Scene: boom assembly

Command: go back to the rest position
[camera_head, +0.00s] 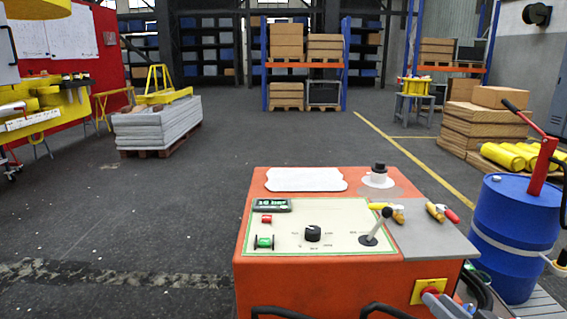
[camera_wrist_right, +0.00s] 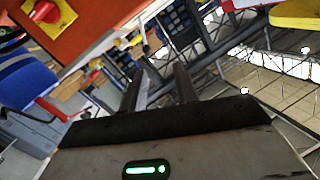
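My right gripper (camera_wrist_right: 158,82) shows in the right wrist view with its two dark fingers apart and nothing visible between them. In the head view, dark and grey parts crowd the lower right edge beside the console; I cannot make out the fingers there. My left gripper is not in view. The orange control console (camera_head: 330,285) stands in front of me, with a black knob (camera_head: 313,233), a joystick (camera_head: 375,228) and a red switch on a yellow plate (camera_head: 430,288). That switch also shows at the upper left of the right wrist view (camera_wrist_right: 50,14).
A blue barrel (camera_head: 512,225) with a red-handled pump (camera_head: 544,160) stands close on the console's right. A grey stacked pallet (camera_head: 158,125), shelves (camera_head: 305,68) and cardboard boxes (camera_head: 482,130) are farther back. The floor left of the console (camera_head: 120,225) is clear.

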